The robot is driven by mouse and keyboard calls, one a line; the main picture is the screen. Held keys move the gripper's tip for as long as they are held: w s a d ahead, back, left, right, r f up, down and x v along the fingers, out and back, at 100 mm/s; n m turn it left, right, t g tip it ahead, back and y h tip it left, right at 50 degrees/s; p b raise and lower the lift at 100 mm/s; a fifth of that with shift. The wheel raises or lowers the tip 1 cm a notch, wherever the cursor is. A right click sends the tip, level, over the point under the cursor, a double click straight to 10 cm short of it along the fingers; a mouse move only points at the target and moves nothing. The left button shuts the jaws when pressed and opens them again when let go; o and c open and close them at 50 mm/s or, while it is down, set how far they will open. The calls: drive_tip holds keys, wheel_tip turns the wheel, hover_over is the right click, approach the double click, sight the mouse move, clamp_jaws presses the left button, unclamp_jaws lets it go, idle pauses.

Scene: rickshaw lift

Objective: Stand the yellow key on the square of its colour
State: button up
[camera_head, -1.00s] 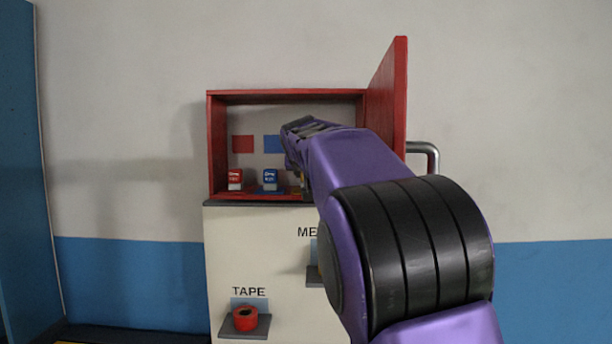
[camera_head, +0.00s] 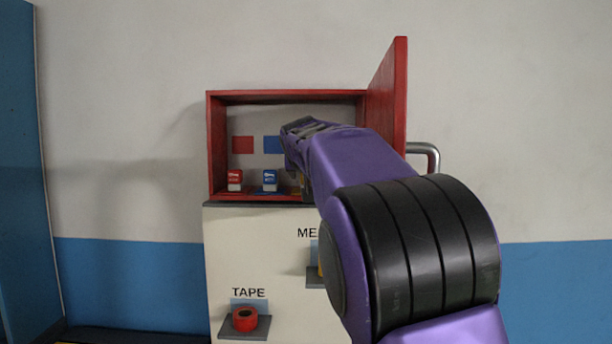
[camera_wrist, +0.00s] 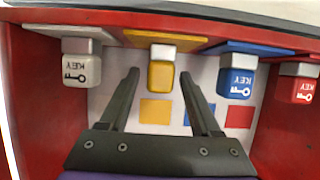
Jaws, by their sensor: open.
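The yellow key (camera_wrist: 161,74) is a small yellow block with a pale band. In the wrist view, which looks upside down, it stands on the yellow square (camera_wrist: 150,38) on the cabinet floor. My gripper (camera_wrist: 158,79) is open. Its two dark fingertips lie on either side of the key in the picture, with gaps showing at both sides; I cannot tell how deep they reach.
A white key (camera_wrist: 80,70), a blue key (camera_wrist: 237,80) and a red key (camera_wrist: 297,88) stand on their own squares beside it. The red cabinet (camera_head: 217,150) encloses them, its door (camera_head: 390,95) open at right. A red tape roll (camera_head: 245,319) sits on a lower shelf.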

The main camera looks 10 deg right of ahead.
drive_tip(key=b+v, duration=0.2)
drive_tip(key=v, duration=0.9)
drive_tip(key=shift+s, duration=0.3)
